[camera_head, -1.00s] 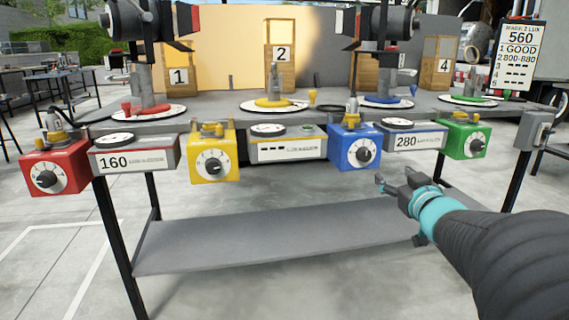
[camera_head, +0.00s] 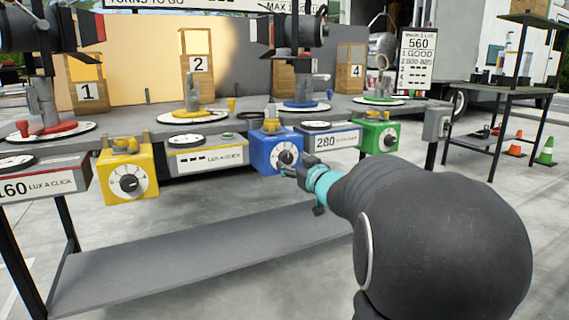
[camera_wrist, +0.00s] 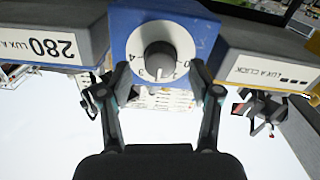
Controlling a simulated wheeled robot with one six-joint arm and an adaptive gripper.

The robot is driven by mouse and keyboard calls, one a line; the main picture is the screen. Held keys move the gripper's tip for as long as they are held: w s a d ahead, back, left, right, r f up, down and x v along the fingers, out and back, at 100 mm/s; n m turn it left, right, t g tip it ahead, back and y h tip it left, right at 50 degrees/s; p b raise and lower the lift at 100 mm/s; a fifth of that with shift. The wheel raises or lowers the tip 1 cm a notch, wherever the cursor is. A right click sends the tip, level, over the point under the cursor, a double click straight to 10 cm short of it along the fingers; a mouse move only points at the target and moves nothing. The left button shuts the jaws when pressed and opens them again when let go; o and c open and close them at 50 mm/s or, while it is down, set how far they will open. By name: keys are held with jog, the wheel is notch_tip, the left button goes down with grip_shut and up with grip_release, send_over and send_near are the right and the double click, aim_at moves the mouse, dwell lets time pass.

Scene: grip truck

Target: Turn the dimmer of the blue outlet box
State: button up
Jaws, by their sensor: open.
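The blue outlet box (camera_head: 266,150) hangs at the front edge of the workbench. Its dimmer is a black knob (camera_head: 285,158) on a white numbered dial. In the wrist view the box (camera_wrist: 190,22) appears upside down, and the knob (camera_wrist: 160,58) sits centred between the fingers, on the dial (camera_wrist: 185,42). My gripper (camera_wrist: 152,92) is open, with one finger on each side of the knob's line. I cannot tell whether a finger touches the box. In the head view my gripper (camera_head: 288,170) is just below and right of the dial, partly near its lower edge.
A yellow box (camera_head: 128,172) and a green box (camera_head: 379,134) hang on the same edge. Display units, one reading 280 (camera_head: 335,140), sit beside the blue box. A lower shelf (camera_head: 190,245) runs beneath. A shelf rack (camera_head: 500,100) and cones (camera_head: 546,150) stand at the right.

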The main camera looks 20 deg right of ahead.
jog(key=shift+w, duration=1.05)
jog(key=c, duration=1.1)
jog(key=shift+c, duration=0.2)
jog(key=shift+r+m+p, duration=0.15)
jog(key=shift+m+p, duration=0.15)
jog(key=shift+p, duration=0.3)
jog(key=shift+m+p, duration=0.3)
jog(key=shift+p, duration=0.15)
jog(key=m+p, duration=0.2)
jog(key=p, duration=0.1)
jog(key=shift+a+r, duration=0.1)
jog(key=shift+r, duration=0.05)
jog(key=m+p, duration=0.4)
jog(key=shift+f+m, duration=0.2)
jog(key=shift+m, duration=0.1)
